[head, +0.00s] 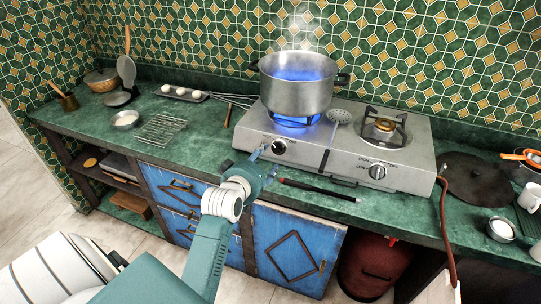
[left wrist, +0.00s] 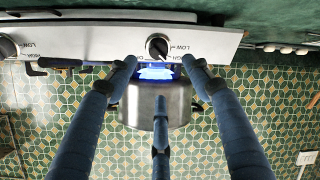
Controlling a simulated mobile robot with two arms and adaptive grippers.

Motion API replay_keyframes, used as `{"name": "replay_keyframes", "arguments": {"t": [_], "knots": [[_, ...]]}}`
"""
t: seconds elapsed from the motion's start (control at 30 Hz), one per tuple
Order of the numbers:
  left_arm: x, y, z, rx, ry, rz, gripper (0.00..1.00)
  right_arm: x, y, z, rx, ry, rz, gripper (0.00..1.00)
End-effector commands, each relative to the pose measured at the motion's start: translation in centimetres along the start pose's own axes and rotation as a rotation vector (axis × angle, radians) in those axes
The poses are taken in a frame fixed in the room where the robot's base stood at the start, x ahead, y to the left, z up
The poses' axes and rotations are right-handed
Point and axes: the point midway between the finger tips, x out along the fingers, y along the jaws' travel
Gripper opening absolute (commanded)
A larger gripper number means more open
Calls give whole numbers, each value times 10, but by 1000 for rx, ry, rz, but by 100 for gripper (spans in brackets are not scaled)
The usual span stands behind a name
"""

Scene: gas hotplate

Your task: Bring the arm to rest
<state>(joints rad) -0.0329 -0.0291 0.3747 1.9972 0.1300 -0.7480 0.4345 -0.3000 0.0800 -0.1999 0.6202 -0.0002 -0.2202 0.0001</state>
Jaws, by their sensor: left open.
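My left gripper (head: 261,153) is open and empty in front of the hotplate's left knob (head: 279,146). In the left wrist view its fingers (left wrist: 159,66) are spread, with the knob (left wrist: 157,45) between and beyond the tips; no finger visibly touches it. The grey gas hotplate (head: 345,160) stands on the green counter. A steaming metal pot (head: 297,92) sits on the left burner, where a blue flame burns beneath it. My right gripper is not in view.
A black and red tool (head: 318,190) lies along the counter's front edge, close to my left gripper. A whisk (head: 235,100), a wire rack (head: 162,129) and a bowl (head: 126,120) lie to the left. A red gas cylinder (head: 375,265) stands below. Open floor lies before the blue cabinets (head: 290,245).

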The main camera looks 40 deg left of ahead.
Motion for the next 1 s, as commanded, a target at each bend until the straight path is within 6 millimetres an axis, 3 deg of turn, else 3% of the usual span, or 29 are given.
{"name": "replay_keyframes", "arguments": {"t": [0.23,0.37,0.47,0.6,0.7,1.0], "knots": [[0,0,1,3,-3,0,51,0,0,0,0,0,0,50],[-12,0,26,74,-70,-9,51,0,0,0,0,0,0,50],[-38,-2,72,211,-199,-22,51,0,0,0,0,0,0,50],[-99,-11,149,450,-436,-31,51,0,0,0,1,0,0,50],[-138,-18,185,569,-564,-27,51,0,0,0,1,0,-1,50],[-227,-37,242,784,-818,1,51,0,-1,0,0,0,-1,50]]}}
